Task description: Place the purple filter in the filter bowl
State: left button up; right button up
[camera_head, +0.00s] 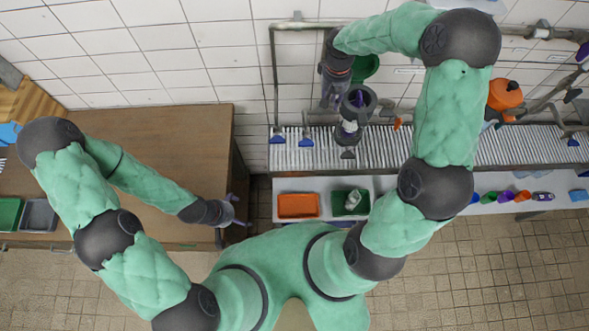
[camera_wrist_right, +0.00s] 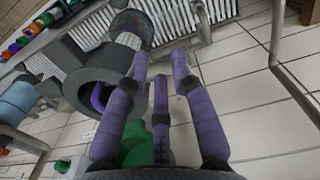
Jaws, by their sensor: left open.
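The filter bowl (camera_head: 371,101) is a grey, round, open-topped housing on the pipework at the back wall. A purple piece (camera_head: 358,97), which looks like the purple filter, shows inside its opening. In the right wrist view the bowl (camera_wrist_right: 68,88) lies left of the fingers, with the purple piece (camera_wrist_right: 98,97) partly seen inside and partly hidden by a finger. My right gripper (camera_head: 328,100) is just left of the bowl; its fingers (camera_wrist_right: 163,72) are apart with nothing between them. My left gripper (camera_head: 238,209) is open and empty by the wooden table's right edge.
A green round part (camera_head: 366,67) is behind the bowl. Orange (camera_head: 298,205) and green (camera_head: 339,210) trays sit on the shelf in front of the grating (camera_head: 300,160). An orange pot-like part (camera_head: 505,95) is at right. The wooden table (camera_head: 170,130) is mostly clear.

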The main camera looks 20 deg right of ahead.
jog(key=s+a+f+y, duration=0.2)
jog(key=s+a+f, duration=0.2)
jog(key=a+f, duration=0.3)
jog(key=s+a+f+y, duration=0.1)
jog(key=s+a+f, duration=0.3)
jog(key=a+f, duration=0.3)
jog(key=s+a+f, duration=0.3)
jog(key=s, duration=0.3)
jog(key=s+a+f+y, duration=0.1)
jog(key=s+a+f, duration=0.2)
jog(key=s, duration=0.2)
jog(key=shift+s+a+t, duration=0.15)
jog(key=shift+s+t, duration=0.2)
jog(key=shift+t, duration=0.05)
jog(key=shift+f, duration=0.1)
